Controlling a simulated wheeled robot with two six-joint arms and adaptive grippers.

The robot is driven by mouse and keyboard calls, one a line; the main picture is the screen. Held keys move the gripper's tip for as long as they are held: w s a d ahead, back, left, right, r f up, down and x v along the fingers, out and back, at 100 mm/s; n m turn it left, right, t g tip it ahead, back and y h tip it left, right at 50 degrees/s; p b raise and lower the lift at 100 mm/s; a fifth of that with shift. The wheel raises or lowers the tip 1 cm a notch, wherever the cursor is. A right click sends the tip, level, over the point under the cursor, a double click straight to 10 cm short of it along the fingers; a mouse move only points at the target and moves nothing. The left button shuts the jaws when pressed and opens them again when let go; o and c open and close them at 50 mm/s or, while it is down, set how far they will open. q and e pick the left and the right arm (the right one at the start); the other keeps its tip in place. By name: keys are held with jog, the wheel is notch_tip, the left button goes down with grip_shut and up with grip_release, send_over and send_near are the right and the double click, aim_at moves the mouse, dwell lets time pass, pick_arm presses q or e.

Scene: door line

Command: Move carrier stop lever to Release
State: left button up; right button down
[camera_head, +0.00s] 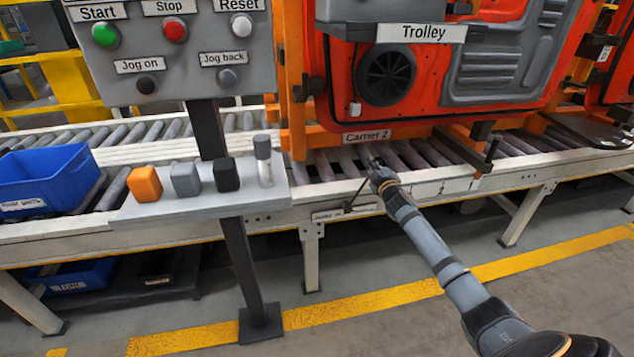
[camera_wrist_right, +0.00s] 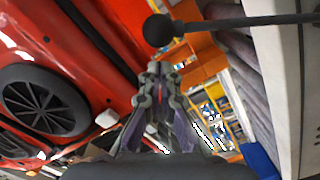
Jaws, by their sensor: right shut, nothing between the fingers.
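The carrier stop lever (camera_head: 357,194) is a thin dark rod on the front rail of the conveyor, beside a small label plate too small to read. It slants up and right, and its upper end is hidden by my right gripper (camera_head: 374,164). In the right wrist view its black ball knob (camera_wrist_right: 157,31) and rod show beyond the fingertips of the right gripper (camera_wrist_right: 158,70). The gripper is shut and empty, and the knob appears close to the tips but not between them. I cannot tell whether they touch. My left gripper is not in view.
The orange carrier labelled Carrier 2 (camera_head: 367,136) with its red door (camera_head: 420,75) stands on the rollers just behind the gripper. A button panel (camera_head: 180,50) and a shelf with several blocks (camera_head: 215,200) are left. A blue bin (camera_head: 45,180) sits further left.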

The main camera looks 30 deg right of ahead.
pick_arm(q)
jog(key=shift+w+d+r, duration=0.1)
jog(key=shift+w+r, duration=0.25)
pick_arm(e)
jog(key=shift+s+d+f+m, duration=0.15)
jog(key=shift+d+m, duration=0.15)
jog(key=shift+d, duration=0.15)
jog(key=shift+s+d+f+m, duration=0.1)
jog(key=shift+d+f+m, duration=0.05)
jog(key=shift+d+m, duration=0.2)
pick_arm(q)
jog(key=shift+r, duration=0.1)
pick_arm(e)
jog(key=shift+d, duration=0.15)
